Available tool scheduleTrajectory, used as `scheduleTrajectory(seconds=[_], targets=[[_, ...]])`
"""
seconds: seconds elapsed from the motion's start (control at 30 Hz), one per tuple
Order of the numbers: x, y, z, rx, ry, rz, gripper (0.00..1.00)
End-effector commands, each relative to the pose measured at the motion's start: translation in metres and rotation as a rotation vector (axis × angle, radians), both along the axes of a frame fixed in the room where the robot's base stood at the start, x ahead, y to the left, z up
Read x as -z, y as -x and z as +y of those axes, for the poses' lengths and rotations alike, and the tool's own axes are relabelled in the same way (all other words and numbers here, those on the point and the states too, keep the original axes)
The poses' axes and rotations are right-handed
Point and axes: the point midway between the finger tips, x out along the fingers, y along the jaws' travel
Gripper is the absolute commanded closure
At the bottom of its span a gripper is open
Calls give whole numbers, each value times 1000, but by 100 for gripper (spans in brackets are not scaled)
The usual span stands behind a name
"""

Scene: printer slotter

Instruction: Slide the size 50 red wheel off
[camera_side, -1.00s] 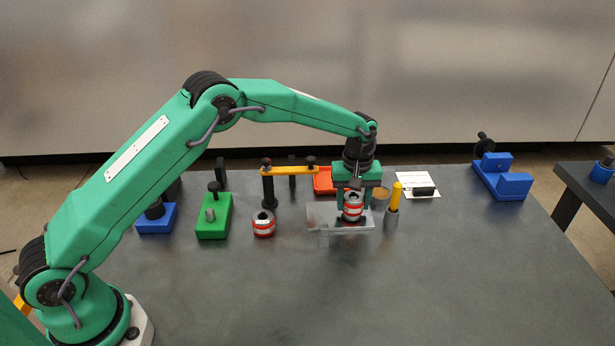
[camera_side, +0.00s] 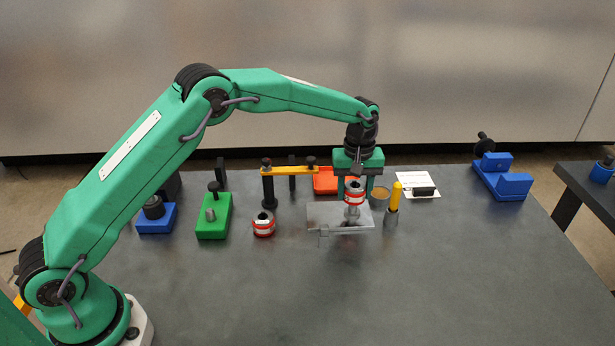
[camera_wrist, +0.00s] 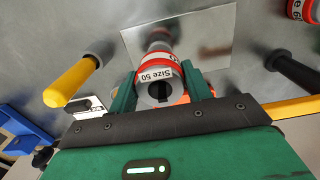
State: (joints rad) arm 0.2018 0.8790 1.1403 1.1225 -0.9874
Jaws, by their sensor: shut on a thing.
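The size 50 red wheel (camera_side: 354,187), a red and white ring labelled "Size 50" in the wrist view (camera_wrist: 158,68), sits between the fingers of my gripper (camera_side: 355,197). My gripper is shut on it and holds it upright above the shiny metal plate (camera_side: 326,214). A pale post (camera_side: 352,211) shows under the wheel, rising from the plate. I cannot tell whether the wheel still surrounds the post's top. A second red and white wheel (camera_side: 264,226) stands on the table to the left; it is partly cut off in the wrist view (camera_wrist: 302,10).
A yellow-handled tool (camera_side: 394,197) stands upright close right of the plate. Behind are a yellow-barred stand (camera_side: 289,170), an orange tray (camera_side: 325,181) and a tan-topped cup (camera_side: 379,197). A green block (camera_side: 213,224) is at left. The front table is clear.

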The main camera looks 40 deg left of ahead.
Motion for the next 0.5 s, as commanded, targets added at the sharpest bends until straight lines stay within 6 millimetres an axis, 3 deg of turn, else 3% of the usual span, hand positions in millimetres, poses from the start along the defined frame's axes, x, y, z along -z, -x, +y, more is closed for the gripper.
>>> scheduleTrajectory(seconds=[0.5], targets=[[-19,0,0,0,1,-2,75]])
